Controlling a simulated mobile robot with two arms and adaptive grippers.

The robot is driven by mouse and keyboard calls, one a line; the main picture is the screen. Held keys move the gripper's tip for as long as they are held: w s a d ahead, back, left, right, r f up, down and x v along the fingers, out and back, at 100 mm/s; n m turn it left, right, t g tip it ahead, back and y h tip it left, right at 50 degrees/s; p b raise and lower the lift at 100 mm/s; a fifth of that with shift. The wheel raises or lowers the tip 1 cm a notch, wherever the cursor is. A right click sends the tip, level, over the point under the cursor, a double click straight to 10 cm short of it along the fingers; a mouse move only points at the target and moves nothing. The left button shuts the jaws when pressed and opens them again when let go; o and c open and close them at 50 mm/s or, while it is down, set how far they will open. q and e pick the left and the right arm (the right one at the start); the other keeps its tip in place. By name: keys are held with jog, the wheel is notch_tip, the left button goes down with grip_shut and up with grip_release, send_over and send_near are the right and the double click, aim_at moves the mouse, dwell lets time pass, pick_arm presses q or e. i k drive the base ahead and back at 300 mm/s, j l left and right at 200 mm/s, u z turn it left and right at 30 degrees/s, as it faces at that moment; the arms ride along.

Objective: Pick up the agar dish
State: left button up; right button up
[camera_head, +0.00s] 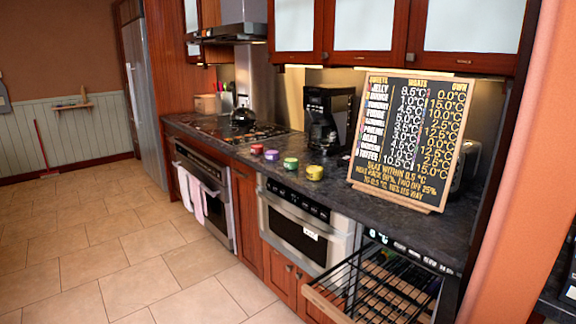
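Several small round lidded dishes stand in a row on the dark counter (340,194): a red one (257,149), a purple one (271,155), a green one (291,163) and a yellow one (315,172). They stand upright and apart from each other. No label is readable on them, so I cannot tell which is the agar dish. Neither of my grippers is in view.
A chalkboard (412,140) with names and temperatures leans at the right of the counter. A coffee maker (328,118) stands behind the dishes, a black kettle (243,117) by the hob. Below, the microwave drawer (300,236) is shut; a wire-rack drawer (320,302) is open. The left floor is clear.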

aim_at(290, 163)
jog(key=i+j+z, duration=0.2)
jog(key=i+j, duration=0.65)
jog(key=j, duration=0.15)
